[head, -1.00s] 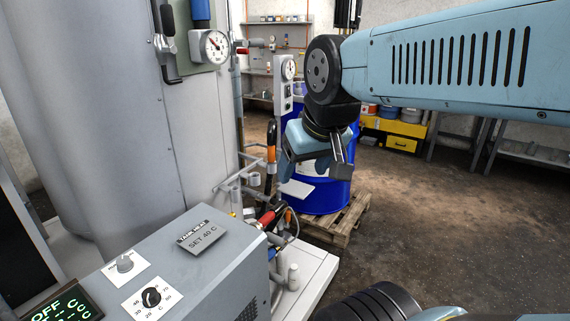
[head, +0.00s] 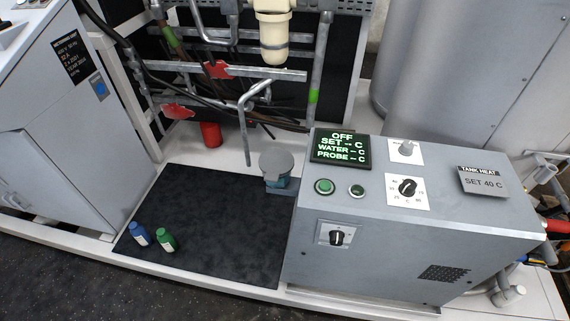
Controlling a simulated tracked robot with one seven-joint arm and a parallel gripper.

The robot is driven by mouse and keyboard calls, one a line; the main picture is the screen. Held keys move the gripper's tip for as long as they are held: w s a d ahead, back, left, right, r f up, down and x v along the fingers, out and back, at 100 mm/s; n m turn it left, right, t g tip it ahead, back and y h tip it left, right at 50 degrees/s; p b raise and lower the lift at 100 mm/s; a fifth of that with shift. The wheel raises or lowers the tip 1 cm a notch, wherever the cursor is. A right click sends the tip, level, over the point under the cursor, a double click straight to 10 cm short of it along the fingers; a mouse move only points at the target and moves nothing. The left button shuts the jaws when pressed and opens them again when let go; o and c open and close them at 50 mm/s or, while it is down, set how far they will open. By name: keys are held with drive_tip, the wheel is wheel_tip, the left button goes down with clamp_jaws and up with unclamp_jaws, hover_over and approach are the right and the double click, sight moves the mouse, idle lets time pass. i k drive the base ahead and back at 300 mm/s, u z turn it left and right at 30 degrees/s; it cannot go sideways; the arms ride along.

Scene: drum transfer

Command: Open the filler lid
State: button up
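A round grey lid (head: 276,163) lies flat on a short blue-grey filler neck (head: 282,186), at the left side of the grey heater box. It looks closed, and this is likely the filler lid. A bent grey pipe (head: 246,125) comes down just left of it. My gripper and arm are not in view.
The heater box (head: 400,245) has a green display (head: 341,149), buttons and knobs on top. A black mat (head: 205,215) holds a blue bottle (head: 139,233) and a green bottle (head: 165,240). A red cylinder (head: 211,134) stands behind. Pipes and a cream filter housing (head: 273,35) hang above.

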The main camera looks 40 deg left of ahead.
sight(276, 163)
drive_tip(key=z, duration=1.1)
drive_tip(key=i, duration=0.1)
drive_tip(key=u, duration=3.05)
drive_tip(key=k, duration=0.75)
drive_tip(key=u, duration=0.25)
drive_tip(key=i, duration=0.75)
drive_tip(key=z, duration=0.1)
drive_tip(key=k, duration=0.2)
drive_tip(key=z, duration=0.05)
